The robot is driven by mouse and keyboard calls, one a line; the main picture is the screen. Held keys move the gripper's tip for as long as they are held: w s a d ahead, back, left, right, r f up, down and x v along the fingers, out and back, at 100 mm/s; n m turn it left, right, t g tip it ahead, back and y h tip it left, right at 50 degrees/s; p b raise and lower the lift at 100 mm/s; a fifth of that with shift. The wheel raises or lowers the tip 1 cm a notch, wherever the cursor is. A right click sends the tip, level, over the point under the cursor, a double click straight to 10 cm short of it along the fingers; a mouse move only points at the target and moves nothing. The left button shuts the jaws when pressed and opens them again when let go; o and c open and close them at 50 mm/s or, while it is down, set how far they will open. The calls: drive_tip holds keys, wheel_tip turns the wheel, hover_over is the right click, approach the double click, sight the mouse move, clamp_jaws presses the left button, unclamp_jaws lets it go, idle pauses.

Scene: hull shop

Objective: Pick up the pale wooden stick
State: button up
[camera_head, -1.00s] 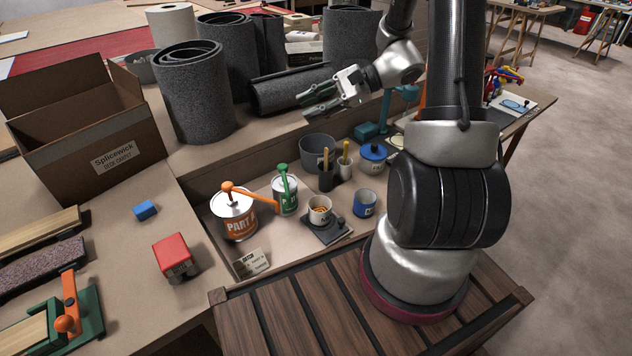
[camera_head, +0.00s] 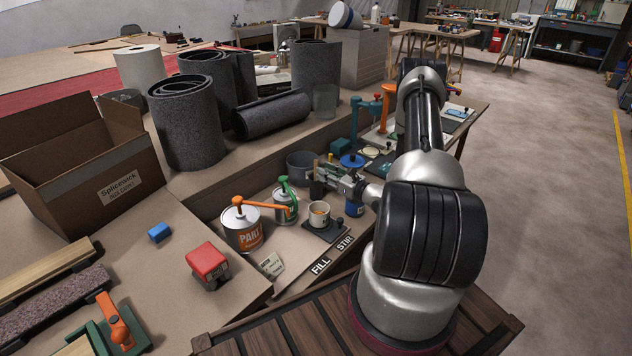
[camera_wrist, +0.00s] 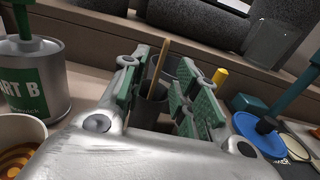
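The pale wooden stick (camera_wrist: 157,66) stands upright, slightly tilted, in a dark cup (camera_wrist: 147,108) in the wrist view. My gripper (camera_wrist: 163,84) is open, with its green-padded fingers on either side of the stick in that view. I see no finger touching the stick, but how far it lies between the pads in depth is unclear. In the head view my gripper (camera_head: 319,181) is low over the bench, among the pots, and largely hides the cup and stick.
A yellow-handled tool (camera_wrist: 219,76) stands right of the stick. The PART B can (camera_wrist: 33,82) is at the left, a blue lid (camera_wrist: 258,134) at the right. The PART A can (camera_head: 242,229) and a small cup (camera_head: 319,213) stand near my gripper.

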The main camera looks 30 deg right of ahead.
drive_tip(key=x, duration=0.5)
drive_tip(key=shift+w, duration=0.1)
clamp_jaws()
drive_tip(key=shift+r, duration=0.1)
